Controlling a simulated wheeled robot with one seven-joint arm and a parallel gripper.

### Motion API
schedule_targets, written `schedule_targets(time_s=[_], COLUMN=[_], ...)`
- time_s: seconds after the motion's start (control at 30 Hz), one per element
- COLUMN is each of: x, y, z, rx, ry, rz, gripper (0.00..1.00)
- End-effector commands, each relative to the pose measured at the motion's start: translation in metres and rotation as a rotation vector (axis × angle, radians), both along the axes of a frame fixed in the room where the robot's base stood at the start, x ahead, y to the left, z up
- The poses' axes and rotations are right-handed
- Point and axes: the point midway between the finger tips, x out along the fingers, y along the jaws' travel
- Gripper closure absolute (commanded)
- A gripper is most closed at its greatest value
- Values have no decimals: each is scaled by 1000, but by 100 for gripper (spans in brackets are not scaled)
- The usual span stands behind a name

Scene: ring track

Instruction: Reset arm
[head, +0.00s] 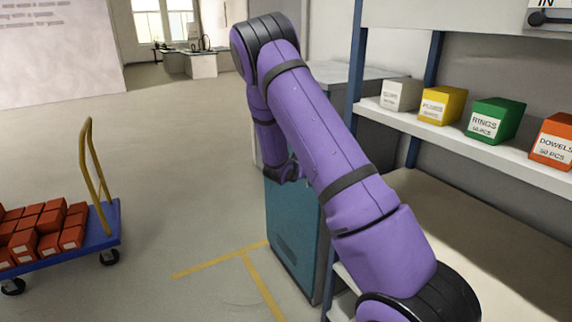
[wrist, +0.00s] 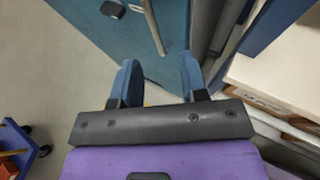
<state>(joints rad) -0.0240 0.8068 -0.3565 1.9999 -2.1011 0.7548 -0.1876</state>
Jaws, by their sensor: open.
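My purple arm rises from the lower right of the head view, bends at a black elbow near the top, and its forearm hangs down behind the upper arm. My gripper is not clearly visible there. In the wrist view my gripper (wrist: 158,78) shows two blue fingers apart, with nothing between them. Beyond the fingers is a teal cabinet front (wrist: 95,22) with a grey bar-like handle (wrist: 153,26). The cabinet also shows in the head view (head: 294,232), just below my forearm. I cannot tell whether anything touches it.
A shelf (head: 462,141) on the right holds white, yellow, green (head: 496,119) and orange (head: 556,140) boxes. A blue cart (head: 75,245) with red boxes stands left. The floor (head: 180,170) between cart and cabinet is clear.

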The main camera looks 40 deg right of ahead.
Motion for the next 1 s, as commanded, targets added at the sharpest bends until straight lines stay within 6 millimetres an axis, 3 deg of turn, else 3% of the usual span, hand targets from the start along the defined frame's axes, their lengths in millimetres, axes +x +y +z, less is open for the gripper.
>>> schedule_targets(time_s=[0.23, 0.37, 0.57, 0.8, 1.0], x=[0, -4, -29, -75, -119], y=[0, 2, 13, 35, 59], z=[1, 16, 75, 142, 187], rx=[1, 21, 118, 278, 428], ry=[-2, -44, -213, -433, -595], rz=[-1, -39, -203, -434, -612], gripper=[60, 60, 60, 60, 60])
